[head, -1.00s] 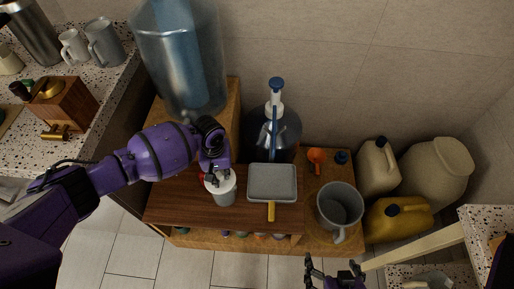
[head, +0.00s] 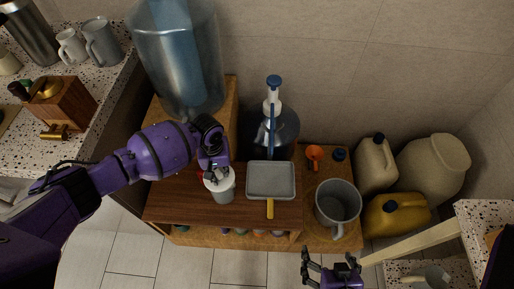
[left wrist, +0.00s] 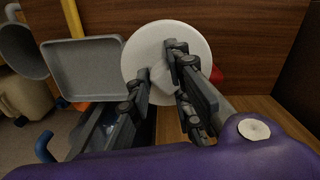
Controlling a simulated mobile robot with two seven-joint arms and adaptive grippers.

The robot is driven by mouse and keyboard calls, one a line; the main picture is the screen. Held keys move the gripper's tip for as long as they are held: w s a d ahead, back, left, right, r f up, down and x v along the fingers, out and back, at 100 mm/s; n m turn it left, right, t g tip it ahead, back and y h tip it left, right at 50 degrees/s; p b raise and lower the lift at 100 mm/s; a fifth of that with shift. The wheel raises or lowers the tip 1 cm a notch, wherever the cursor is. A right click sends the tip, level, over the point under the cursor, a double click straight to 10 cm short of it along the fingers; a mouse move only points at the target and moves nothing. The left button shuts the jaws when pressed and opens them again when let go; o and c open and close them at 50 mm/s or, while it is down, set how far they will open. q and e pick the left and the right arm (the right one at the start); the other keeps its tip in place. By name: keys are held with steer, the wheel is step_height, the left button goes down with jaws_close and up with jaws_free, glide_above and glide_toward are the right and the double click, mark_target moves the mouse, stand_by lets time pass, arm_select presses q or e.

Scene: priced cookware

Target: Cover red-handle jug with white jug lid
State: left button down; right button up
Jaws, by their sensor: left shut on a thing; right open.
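The white jug lid (head: 221,181) is round and pale, at the top of a light grey jug (head: 223,194) on the wooden cabinet. My left gripper (head: 214,168) is shut on the lid from above; in the left wrist view the fingers (left wrist: 158,62) grip the middle of the lid (left wrist: 142,42). A bit of the red handle (left wrist: 216,76) shows past the lid's rim. The lid hides the jug's mouth, and I cannot tell whether it rests fully on the rim. My right gripper (head: 328,266) is open and empty at the lower edge, away from the jug.
A grey square pan (head: 271,179) with a yellow handle lies right of the jug, and a larger grey jug (head: 337,203) stands further right. A big clear water bottle (head: 180,60) stands behind my left arm. Several canisters (head: 397,216) stand on the right.

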arm_select(q)
steer(key=shift+f, duration=0.1)
arm_select(e)
steer(key=shift+d, duration=0.15)
arm_select(q)
steer(key=shift+s+f, duration=0.1)
steer(key=shift+f, duration=0.6)
arm_select(e)
steer(key=shift+s+d+f, duration=0.2)
steer(key=shift+s+f, duration=0.1)
steer(key=shift+w+a+r, duration=0.1)
steer(key=shift+a, duration=0.15)
arm_select(q)
steer(key=shift+r, duration=0.1)
arm_select(e)
steer(key=shift+w+r, duration=0.2)
steer(key=shift+r, duration=0.05)
steer(key=shift+s+d, duration=0.1)
steer(key=shift+d, duration=0.1)
arm_select(q)
steer(key=shift+f, duration=0.25)
arm_select(e)
steer(key=shift+a, duration=0.2)
